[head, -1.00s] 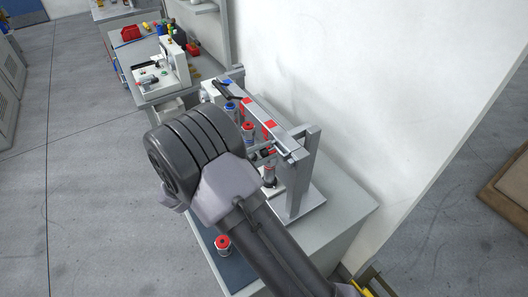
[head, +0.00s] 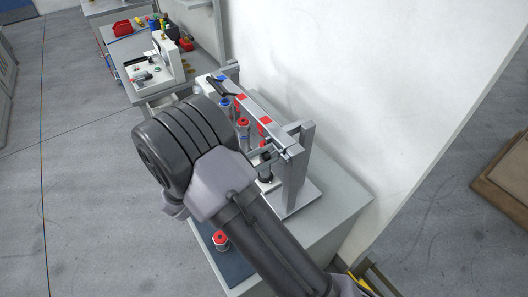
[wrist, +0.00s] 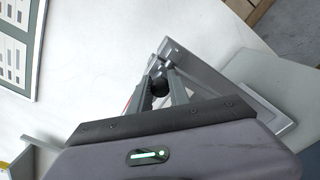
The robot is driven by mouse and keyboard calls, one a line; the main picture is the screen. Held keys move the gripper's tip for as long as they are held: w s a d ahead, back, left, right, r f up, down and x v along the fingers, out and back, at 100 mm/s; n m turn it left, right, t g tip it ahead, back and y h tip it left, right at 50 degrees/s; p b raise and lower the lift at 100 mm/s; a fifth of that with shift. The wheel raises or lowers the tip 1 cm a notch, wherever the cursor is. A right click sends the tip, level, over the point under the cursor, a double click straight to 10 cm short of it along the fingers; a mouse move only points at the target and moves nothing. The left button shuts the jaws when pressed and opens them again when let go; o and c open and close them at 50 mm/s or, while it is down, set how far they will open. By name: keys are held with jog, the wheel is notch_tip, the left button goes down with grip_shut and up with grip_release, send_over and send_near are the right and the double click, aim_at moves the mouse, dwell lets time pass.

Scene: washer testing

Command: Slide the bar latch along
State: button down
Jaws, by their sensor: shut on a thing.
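I take the knob to be the handle of the bar latch; the latch bar itself is mostly hidden by the fingers and the frame. My arm covers much of the fixture's front, and the grip is hard to make out there, near the beam's near end.
A red-capped cylinder (head: 221,239) stands on a dark mat (head: 232,265) at the bench's front. More capped cylinders (head: 243,130) stand under the beam. A white wall (head: 340,80) rises close behind the fixture. Another bench with a white device (head: 158,62) is farther back.

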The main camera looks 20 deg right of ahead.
jog(key=c, duration=1.2)
grip_release()
jog(key=shift+s, duration=0.25)
jog(key=shift+a, duration=0.1)
jog(key=p+v, duration=0.2)
jog(key=v, duration=1.5)
jog(key=shift+p, duration=0.3)
